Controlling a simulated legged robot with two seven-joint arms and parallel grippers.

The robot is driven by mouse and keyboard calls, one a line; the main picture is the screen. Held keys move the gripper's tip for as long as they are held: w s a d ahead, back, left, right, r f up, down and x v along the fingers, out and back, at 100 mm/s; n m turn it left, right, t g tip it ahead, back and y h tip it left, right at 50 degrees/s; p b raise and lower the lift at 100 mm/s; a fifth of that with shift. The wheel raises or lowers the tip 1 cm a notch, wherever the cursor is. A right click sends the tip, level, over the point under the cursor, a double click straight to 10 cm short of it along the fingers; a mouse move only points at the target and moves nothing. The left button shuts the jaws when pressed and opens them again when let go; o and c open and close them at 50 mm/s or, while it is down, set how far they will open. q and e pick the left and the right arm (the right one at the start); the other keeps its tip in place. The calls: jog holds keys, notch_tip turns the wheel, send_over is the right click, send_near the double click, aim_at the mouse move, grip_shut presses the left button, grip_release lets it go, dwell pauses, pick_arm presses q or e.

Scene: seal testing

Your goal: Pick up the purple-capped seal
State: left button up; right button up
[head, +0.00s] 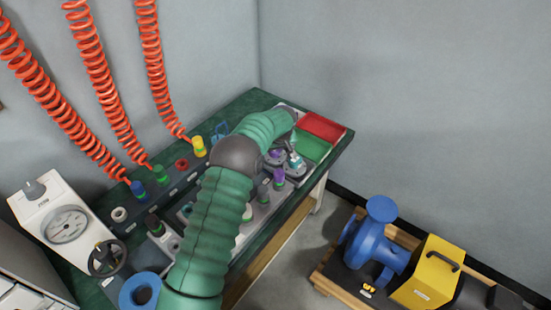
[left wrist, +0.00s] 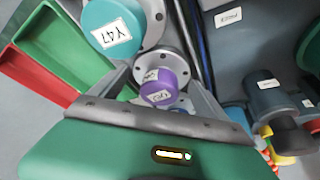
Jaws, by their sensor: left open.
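The purple-capped seal (left wrist: 160,88) stands on a grey flanged base in the left wrist view, its cap bearing a small white label. My left gripper (left wrist: 163,84) is open, with one finger on each side of the purple cap; contact cannot be told. In the head view, my green left arm reaches across the bench to the far end, where a purple cap (head: 276,155) shows beside a teal one. The gripper's fingers are hard to make out there. Another purple-topped piece (head: 279,176) stands nearer. My right gripper is not in view.
A red tray (head: 321,126) and a green tray (head: 311,146) lie at the bench's far end. Red coiled hoses (head: 98,75) hang at the back. A blue pump (head: 377,245) stands on the floor at right.

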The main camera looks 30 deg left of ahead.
pick_arm(q)
jog(key=shift+w+a+f, duration=0.1)
jog(key=shift+w+f, duration=0.05)
jog(key=shift+f, duration=0.2)
jog(key=shift+r, duration=0.15)
jog(key=shift+c, duration=1)
jog(key=c, duration=1.5)
